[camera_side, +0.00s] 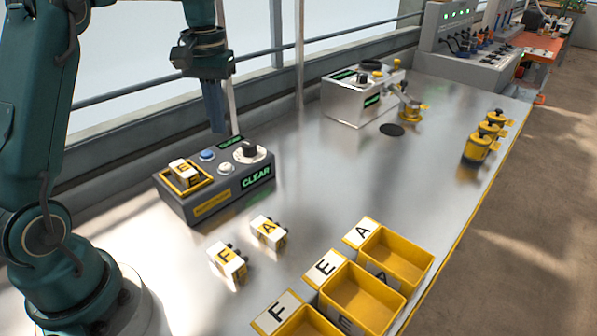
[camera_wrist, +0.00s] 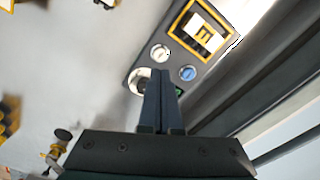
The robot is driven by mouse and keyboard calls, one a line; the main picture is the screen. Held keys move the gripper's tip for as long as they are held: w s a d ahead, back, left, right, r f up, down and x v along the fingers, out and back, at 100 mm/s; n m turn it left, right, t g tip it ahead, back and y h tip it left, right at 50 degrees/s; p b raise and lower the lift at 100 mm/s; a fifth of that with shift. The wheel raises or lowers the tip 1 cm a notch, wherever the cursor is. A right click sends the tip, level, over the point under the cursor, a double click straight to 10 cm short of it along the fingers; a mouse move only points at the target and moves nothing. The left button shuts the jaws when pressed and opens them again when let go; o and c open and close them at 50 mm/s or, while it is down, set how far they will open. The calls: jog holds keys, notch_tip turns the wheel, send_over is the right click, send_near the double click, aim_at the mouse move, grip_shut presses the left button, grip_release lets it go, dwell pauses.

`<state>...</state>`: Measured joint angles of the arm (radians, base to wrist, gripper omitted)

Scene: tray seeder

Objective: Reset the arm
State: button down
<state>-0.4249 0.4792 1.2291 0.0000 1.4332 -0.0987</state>
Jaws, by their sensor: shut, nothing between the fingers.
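My gripper (camera_side: 216,128) is shut and empty, pointing down above the back of the dark control box (camera_side: 215,198). It also shows in the wrist view (camera_wrist: 163,80), where its fingers are together and overlap the box's knob. The box carries a block marked E (camera_side: 184,172) in a yellow-framed slot, a blue button (camera_side: 208,155), a white button (camera_side: 226,168) and a black knob (camera_side: 247,150). A green display (camera_side: 256,176) on its front reads CLEAR. The gripper appears apart from the box in the side view.
Blocks marked F (camera_side: 227,260) and A (camera_side: 268,232) stand on the metal bench (camera_side: 330,180). Yellow bins (camera_side: 362,298) labelled F, E and A line the front. A window rail (camera_side: 150,92) runs behind.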

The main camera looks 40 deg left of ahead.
jog(key=s+d+r+m+t, duration=0.3)
jog(key=s+d+r, duration=0.35)
jog(key=d, duration=0.25)
jog(key=s+d+f+m+t, duration=0.2)
jog(key=s+d+f+m, duration=0.1)
jog(key=s, duration=0.5)
jog(key=shift+s+d+f+t, duration=0.3)
jog(key=shift+d+f, duration=0.45)
jog(key=shift+f, duration=0.55)
